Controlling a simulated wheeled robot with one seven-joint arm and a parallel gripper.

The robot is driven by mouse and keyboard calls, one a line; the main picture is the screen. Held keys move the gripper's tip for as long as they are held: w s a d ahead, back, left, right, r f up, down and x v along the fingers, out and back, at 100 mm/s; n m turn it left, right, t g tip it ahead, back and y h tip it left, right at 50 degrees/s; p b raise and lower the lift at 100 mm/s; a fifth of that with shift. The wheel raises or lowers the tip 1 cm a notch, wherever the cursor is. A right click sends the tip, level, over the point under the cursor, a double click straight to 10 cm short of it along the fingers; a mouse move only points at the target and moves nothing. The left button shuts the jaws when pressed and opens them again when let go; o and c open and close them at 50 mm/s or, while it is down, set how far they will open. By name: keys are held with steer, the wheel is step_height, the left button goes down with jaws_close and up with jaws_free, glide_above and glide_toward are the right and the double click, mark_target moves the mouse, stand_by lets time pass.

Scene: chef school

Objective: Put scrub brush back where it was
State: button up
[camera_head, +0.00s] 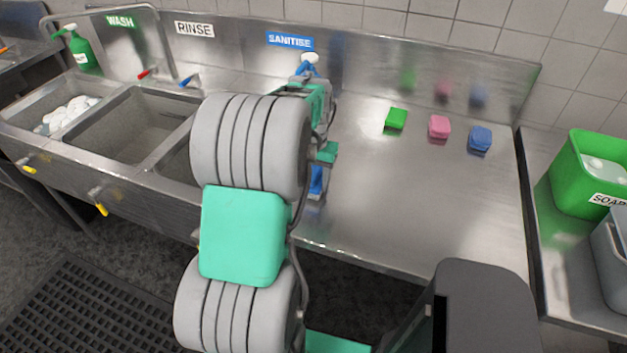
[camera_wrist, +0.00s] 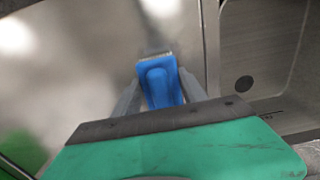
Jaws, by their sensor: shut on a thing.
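The scrub brush (camera_wrist: 161,83) is blue and sits between the two grey fingers of my gripper (camera_wrist: 159,88) in the wrist view. My gripper is shut on it. In the head view a blue part of the brush (camera_head: 317,182) shows just right of my arm, over the steel drainboard (camera_head: 400,205) near the right-hand sink basin. My arm hides most of the gripper there. I cannot tell whether the brush touches the steel.
A green sponge (camera_head: 396,118), a pink sponge (camera_head: 439,127) and a blue sponge (camera_head: 480,139) lie on the drainboard. A blue spray bottle with a white top (camera_head: 309,61) stands behind my arm. A green soap tub (camera_head: 585,175) is at right. The drainboard's front right is clear.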

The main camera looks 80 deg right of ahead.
steer(key=shift+f, duration=0.5)
steer(key=shift+f, duration=0.1)
steer(key=o, duration=1.3)
